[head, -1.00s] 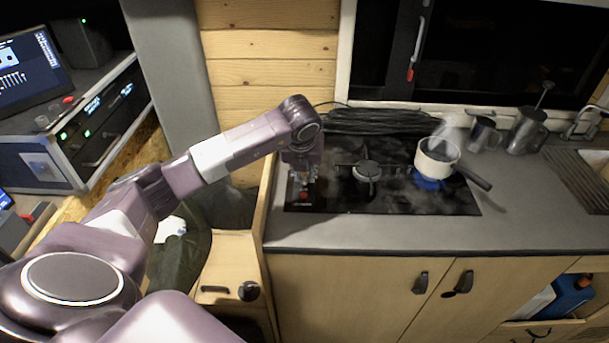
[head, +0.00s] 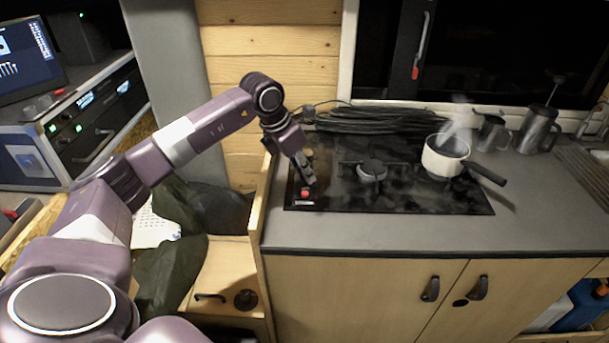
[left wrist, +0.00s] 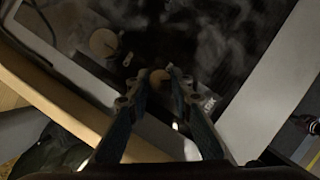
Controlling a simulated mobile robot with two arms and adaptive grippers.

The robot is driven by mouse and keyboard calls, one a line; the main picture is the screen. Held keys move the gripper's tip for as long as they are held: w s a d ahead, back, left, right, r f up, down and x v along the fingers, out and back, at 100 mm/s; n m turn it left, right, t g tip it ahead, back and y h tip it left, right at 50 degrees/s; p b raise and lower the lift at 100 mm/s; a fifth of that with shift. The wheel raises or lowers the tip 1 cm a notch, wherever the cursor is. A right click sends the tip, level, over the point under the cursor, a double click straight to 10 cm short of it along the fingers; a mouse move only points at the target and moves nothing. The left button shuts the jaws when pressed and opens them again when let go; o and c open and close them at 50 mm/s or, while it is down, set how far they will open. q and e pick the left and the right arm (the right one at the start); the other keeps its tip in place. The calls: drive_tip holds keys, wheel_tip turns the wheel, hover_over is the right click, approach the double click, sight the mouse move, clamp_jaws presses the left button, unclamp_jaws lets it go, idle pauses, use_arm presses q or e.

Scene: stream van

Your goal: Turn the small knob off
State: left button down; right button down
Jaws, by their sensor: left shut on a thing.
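The small knob (left wrist: 159,78) shows in the left wrist view as a round pale-brown top between my left fingertips. My left gripper (left wrist: 160,73) is shut on it, pointing down at the left end of the black cooktop (head: 440,203). In the head view my left gripper (head: 308,179) hides most of the knob; a small red spot shows just below the fingertips. A larger knob (left wrist: 103,42) lies farther left in the wrist view and behind the gripper in the head view (head: 308,153). No blue flame shows under the pot. My right gripper is not in view.
A white steaming pot (head: 440,160) stands on the right burner, its dark handle pointing right. The left burner (head: 371,170) is bare. Black cable (head: 380,121) lies behind the cooktop. Metal jugs (head: 536,130) stand at the back right. A wooden panel edges the counter's left side.

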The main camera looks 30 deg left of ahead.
use_arm(q)
drive_tip(key=m+h, duration=0.1)
drive_tip(key=m, duration=0.2)
drive_tip(key=shift+w+a+r+m+g, duration=0.1)
drive_tip(key=shift+m+g, duration=0.2)
drive_tip(key=shift+w+a+m+g+h, duration=0.1)
drive_tip(key=shift+m+g+h, duration=0.45)
drive_tip(key=shift+m, duration=1.25)
drive_tip(key=c, duration=1.7)
unclamp_jaws()
drive_tip(key=v, duration=1.2)
